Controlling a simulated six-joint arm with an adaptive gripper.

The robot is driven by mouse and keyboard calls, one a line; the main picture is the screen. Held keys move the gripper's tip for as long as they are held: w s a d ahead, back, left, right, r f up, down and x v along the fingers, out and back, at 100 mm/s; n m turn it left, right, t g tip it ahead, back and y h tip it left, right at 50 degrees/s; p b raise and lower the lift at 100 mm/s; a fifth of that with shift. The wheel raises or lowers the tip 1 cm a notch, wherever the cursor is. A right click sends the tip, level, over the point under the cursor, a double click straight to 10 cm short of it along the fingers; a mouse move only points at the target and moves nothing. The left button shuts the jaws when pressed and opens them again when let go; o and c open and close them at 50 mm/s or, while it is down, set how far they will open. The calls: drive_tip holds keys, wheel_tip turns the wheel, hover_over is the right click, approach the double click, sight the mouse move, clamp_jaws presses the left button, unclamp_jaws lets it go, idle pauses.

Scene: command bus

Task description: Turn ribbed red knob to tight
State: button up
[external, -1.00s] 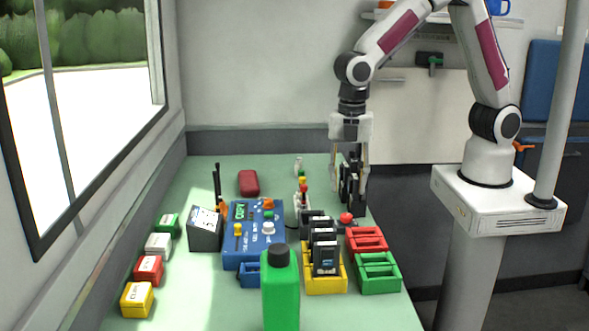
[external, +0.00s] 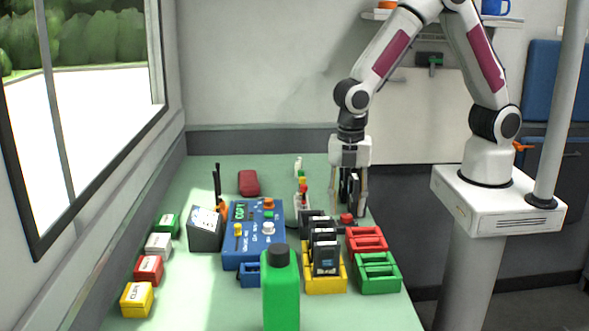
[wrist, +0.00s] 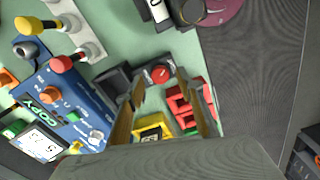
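The red knob (wrist: 160,74) sits on a dark mount and shows round, with a pointer-like mark on its face, in the wrist view. In the external view the knob (external: 347,219) is small, just behind the red crate, and its ribs are too small to make out. My gripper (external: 348,208) points straight down over it, with the fingers spread. In the wrist view my gripper (wrist: 160,85) is open, with one finger to each side of the knob. Whether the fingertips are level with the knob or still above it, I cannot tell.
A red crate (wrist: 204,101), a green crate (external: 378,287) and a yellow crate (external: 340,284) with dark modules stand close in front. A blue control box (external: 240,256) is to the left. A green bottle (external: 281,300) is at the front.

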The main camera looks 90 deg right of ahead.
drive_tip(key=shift+f, duration=0.85)
drive_tip(key=shift+c, duration=0.3)
clamp_jaws()
drive_tip(key=shift+m, duration=3)
